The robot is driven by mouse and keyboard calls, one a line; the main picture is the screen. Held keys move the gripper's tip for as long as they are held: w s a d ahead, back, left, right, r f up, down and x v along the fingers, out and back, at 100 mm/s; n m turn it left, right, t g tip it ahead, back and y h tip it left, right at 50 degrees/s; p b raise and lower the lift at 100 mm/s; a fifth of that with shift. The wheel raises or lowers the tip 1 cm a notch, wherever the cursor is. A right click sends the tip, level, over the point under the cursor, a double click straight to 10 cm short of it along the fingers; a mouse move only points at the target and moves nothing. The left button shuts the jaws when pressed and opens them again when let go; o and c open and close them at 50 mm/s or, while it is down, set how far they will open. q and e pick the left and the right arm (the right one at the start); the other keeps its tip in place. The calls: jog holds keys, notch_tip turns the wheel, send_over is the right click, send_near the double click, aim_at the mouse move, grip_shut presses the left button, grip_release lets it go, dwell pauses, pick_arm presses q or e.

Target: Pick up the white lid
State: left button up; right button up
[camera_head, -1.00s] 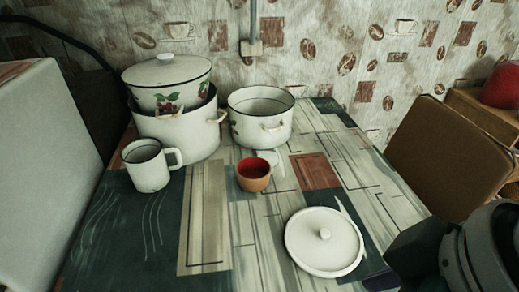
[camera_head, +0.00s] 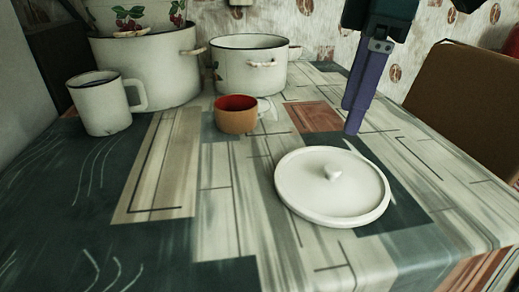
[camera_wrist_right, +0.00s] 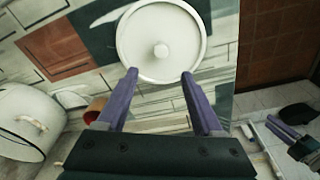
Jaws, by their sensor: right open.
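The white lid (camera_head: 310,195) lies flat on the table, knob up, at the right front in the head view. In the right wrist view the lid (camera_wrist_right: 140,40) is at top centre, its round knob facing the camera. My right gripper (camera_head: 353,118) hangs above and behind the lid, purple fingers pointing down. In the right wrist view my right gripper (camera_wrist_right: 160,75) is open and empty, its fingertips spread across the lid's near edge in the picture. Dark and purple parts at the right of that view look like my left gripper (camera_wrist_right: 283,128), too small to judge.
A white mug (camera_head: 100,105), a large pot (camera_head: 150,70) with a fruit-decorated pot (camera_head: 150,14) on it, a smaller pot (camera_head: 250,72) and an orange cup (camera_head: 236,120) stand left and behind. A brown chair back (camera_head: 465,100) is at right. The tabletop around the lid is mostly clear.

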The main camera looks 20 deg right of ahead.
jog(key=b, duration=0.2)
send_over(334, 167)
jog(key=f, duration=0.4)
jog(key=shift+d+f, duration=0.25)
jog(key=shift+f, duration=0.1)
notch_tip(334, 167, down, 5)
jog(key=shift+s+a+f+b, duration=0.1)
jog(key=shift+a+b, duration=0.05)
jog(key=shift+b, duration=0.75)
jog(key=shift+c, duration=1.1)
grip_shut()
